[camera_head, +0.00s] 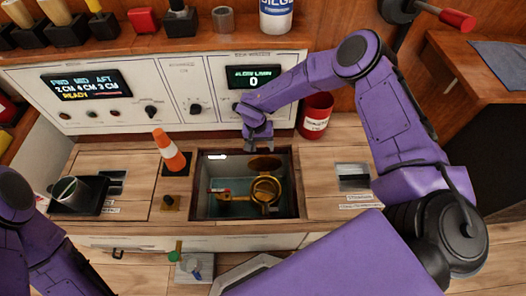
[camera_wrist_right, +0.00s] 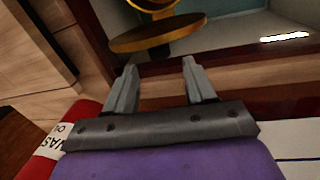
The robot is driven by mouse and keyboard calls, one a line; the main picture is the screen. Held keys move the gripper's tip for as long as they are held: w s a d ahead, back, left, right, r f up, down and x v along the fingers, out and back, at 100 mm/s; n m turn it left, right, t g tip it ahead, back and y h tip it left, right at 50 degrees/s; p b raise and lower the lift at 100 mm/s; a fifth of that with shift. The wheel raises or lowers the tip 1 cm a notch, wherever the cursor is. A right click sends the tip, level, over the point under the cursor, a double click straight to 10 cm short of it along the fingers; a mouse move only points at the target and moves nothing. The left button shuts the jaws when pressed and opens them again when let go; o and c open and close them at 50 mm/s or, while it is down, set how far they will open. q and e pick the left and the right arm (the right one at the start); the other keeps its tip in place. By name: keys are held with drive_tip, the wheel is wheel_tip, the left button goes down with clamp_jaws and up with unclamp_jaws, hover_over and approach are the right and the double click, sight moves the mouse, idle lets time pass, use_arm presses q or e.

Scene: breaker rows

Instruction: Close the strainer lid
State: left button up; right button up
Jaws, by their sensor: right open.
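The brass strainer (camera_head: 262,190) sits in a sunken, dark-framed well in the counter. A round brass lid (camera_head: 264,163) shows at the far side of the strainer, raised away from the body's round opening. In the right wrist view the lid (camera_wrist_right: 157,33) is a flat disc just beyond my fingertips. My right gripper (camera_head: 258,146) is at the well's far edge, behind the lid. In the right wrist view its two fingers (camera_wrist_right: 159,68) are apart with nothing between them. My left gripper is out of view; only part of my left arm shows.
A red bin (camera_head: 316,114) stands close to the right of my right gripper. A panel (camera_head: 180,92) with displays and knobs rises behind.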

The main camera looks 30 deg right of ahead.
drive_tip(key=f, duration=0.4)
drive_tip(key=shift+s+d+f, duration=0.15)
drive_tip(key=shift+d+f, duration=0.1)
drive_tip(key=shift+f, duration=0.1)
clamp_jaws()
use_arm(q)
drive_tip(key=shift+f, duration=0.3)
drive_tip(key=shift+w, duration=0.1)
use_arm(e)
drive_tip(key=shift+a, duration=0.1)
